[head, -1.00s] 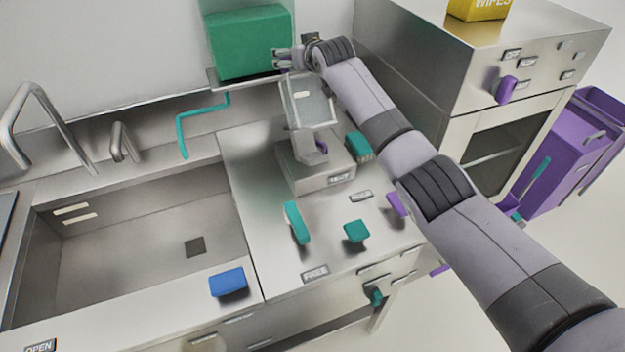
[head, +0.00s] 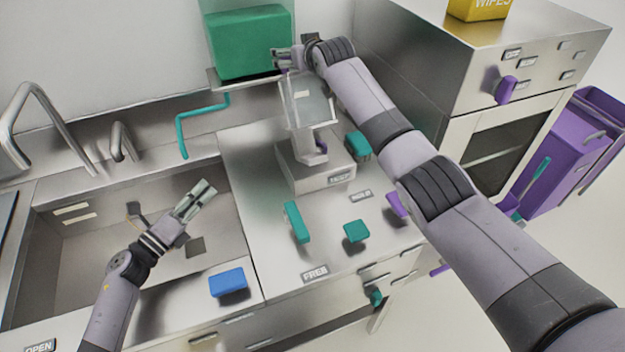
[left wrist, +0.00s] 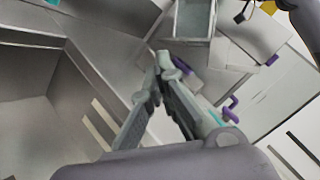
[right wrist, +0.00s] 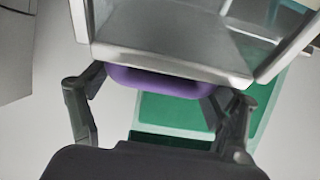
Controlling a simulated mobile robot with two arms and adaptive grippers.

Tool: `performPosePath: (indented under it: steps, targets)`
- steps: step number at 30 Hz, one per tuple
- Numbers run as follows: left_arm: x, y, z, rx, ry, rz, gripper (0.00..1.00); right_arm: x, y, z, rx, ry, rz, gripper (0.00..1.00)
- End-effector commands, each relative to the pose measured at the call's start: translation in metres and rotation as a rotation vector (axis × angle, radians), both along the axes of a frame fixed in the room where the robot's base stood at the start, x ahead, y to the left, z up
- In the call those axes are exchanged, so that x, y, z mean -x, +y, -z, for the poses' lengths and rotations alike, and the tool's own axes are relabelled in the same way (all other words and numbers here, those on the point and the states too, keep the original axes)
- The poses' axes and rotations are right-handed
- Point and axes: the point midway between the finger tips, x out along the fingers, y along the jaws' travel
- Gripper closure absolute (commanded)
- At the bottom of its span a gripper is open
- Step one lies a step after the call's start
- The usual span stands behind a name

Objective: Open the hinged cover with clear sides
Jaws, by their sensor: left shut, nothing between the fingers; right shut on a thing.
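The hinged cover (head: 309,108) with clear sides stands raised above its low metal base (head: 318,174) on the counter. My right gripper (head: 284,60) is at the cover's top edge, in front of the green box. In the right wrist view, the cover's frame (right wrist: 180,42) fills the top and its purple handle (right wrist: 165,82) lies between the fingers, which are shut on it. My left gripper (head: 205,193) is shut and empty over the sink. The cover also shows at the top of the left wrist view (left wrist: 192,18), beyond the closed fingertips (left wrist: 160,62).
A green box (head: 248,42) sits on a shelf behind the cover. Teal handles (head: 296,222) and a blue block (head: 228,282) are on the front counter. The sink (head: 85,245) is at left, with taps behind. A metal cabinet (head: 420,75) stands at right, beside purple bins (head: 565,150).

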Motion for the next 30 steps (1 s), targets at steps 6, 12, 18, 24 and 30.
performPosePath:
  steps: [6,12,18,24,30]
  targets:
    - [0.046,-0.125,-0.024,-0.066,-0.181,0.318,1.0,0.0,0.001,-0.001,0.0,-0.003,-0.001,0.68]
    - [0.068,-0.166,-0.033,-0.086,-0.257,0.429,1.0,0.0,0.001,-0.001,0.0,-0.003,-0.001,0.68]
    - [0.059,-0.191,-0.04,-0.086,-0.264,0.438,1.0,0.0,0.001,-0.001,0.0,-0.002,-0.001,0.68]
    - [0.042,-0.223,-0.047,-0.085,-0.262,0.435,1.0,0.0,0.001,-0.001,0.0,-0.002,-0.001,0.68]
    - [0.03,-0.246,-0.051,-0.086,-0.26,0.434,1.0,0.0,0.0,-0.001,0.0,-0.002,-0.001,0.68]
